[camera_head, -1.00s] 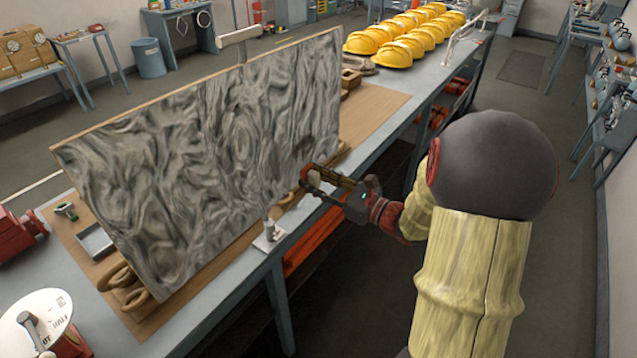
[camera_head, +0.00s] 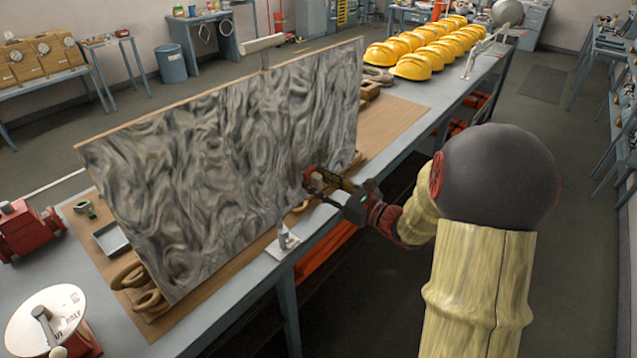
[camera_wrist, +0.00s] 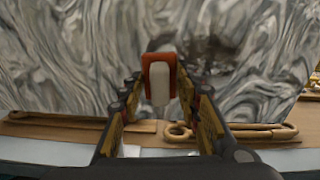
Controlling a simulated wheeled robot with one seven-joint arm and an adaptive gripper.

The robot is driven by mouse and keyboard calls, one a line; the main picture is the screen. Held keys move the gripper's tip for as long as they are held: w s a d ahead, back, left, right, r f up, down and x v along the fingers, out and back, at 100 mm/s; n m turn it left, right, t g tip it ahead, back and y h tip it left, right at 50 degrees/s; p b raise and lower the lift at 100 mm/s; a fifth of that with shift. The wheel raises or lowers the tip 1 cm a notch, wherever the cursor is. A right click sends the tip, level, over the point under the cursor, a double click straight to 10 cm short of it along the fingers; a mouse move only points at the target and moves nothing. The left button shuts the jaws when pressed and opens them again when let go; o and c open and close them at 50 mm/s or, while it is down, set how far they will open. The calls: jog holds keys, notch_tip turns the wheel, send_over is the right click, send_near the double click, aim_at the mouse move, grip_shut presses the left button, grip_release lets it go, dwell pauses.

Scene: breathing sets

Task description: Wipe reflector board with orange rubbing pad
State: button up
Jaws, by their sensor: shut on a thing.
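The reflector board (camera_head: 225,150) is a large upright panel with a swirled grey, marbled face, standing tilted on the bench; its face also fills the back of the wrist view (camera_wrist: 70,60). My gripper (camera_head: 318,183) is at the lower right part of the board's face. In the wrist view my gripper (camera_wrist: 160,95) is shut on the orange rubbing pad (camera_wrist: 153,60), which has a pale handle toward me. The pad also shows as a small orange patch in the head view (camera_head: 309,177). The pad is at or very close to the board; contact cannot be told.
The bench (camera_head: 262,268) runs diagonally, with a brown mat (camera_head: 405,110) under the board. A small white stand (camera_head: 283,240) is at the front edge. Wooden rings (camera_head: 150,300) lie below the board's left end. Yellow helmets (camera_head: 412,66) fill the far end.

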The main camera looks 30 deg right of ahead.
aim_at(303, 160)
jog(key=shift+x, duration=0.95)
dwell(0.3)
jog(key=shift+d, duration=0.1)
jog(key=shift+w+d+r, duration=0.1)
jog(key=shift+w+d, duration=0.7)
jog(key=shift+d, duration=1.45)
jog(key=shift+w+d+f, duration=0.1)
jog(key=shift+w+d, duration=0.75)
jog(key=shift+d, duration=1.4)
jog(key=shift+w+d+r, duration=0.1)
jog(key=shift+w+d, duration=0.7)
jog(key=shift+d, duration=1.5)
jog(key=shift+w+a+r+p, duration=0.1)
jog(key=shift+r+p, duration=0.65)
jog(key=shift+r, duration=0.35)
jog(key=shift+s+a+f+b, duration=0.1)
jog(key=shift+s+a, duration=0.75)
jog(key=shift+a, duration=1.45)
jog(key=shift+s+a+r+b, duration=0.1)
jog(key=shift+s+a, duration=0.75)
jog(key=shift+a, duration=1.45)
jog(key=shift+s+a+f+b, duration=0.1)
jog(key=shift+s+a, duration=0.75)
jog(key=shift+a, duration=1.4)
jog(key=shift+w+r+p, duration=0.1)
jog(key=shift+r+p, duration=0.65)
jog(key=shift+r, duration=0.45)
jog(key=shift+d, duration=0.2)
